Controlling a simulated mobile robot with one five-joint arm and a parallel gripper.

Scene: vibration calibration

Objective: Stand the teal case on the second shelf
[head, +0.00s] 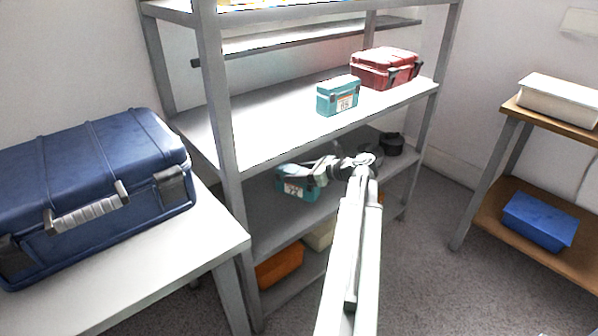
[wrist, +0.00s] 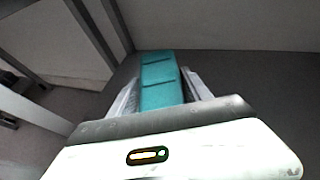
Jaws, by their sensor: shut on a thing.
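A teal case (head: 293,189) with a pale label is in my gripper (head: 297,172), at the left part of the shelf (head: 262,218) below the bright one. My gripper's fingers lie on both sides of the case, shut on it; the wrist view shows the teal top (wrist: 160,82) between them. The hand covers part of the case in the head view. I cannot tell whether its base touches the shelf. Another teal case (head: 338,97), with a label, stands upright on the bright shelf (head: 262,125) above.
A red case (head: 386,68) is at the bright shelf's right end. Black round items (head: 391,144) sit at the right of the shelf below. An orange bin (head: 280,264) is lowest. A blue case (head: 90,190) fills the left table. A shelf post (head: 222,120) stands left of my gripper.

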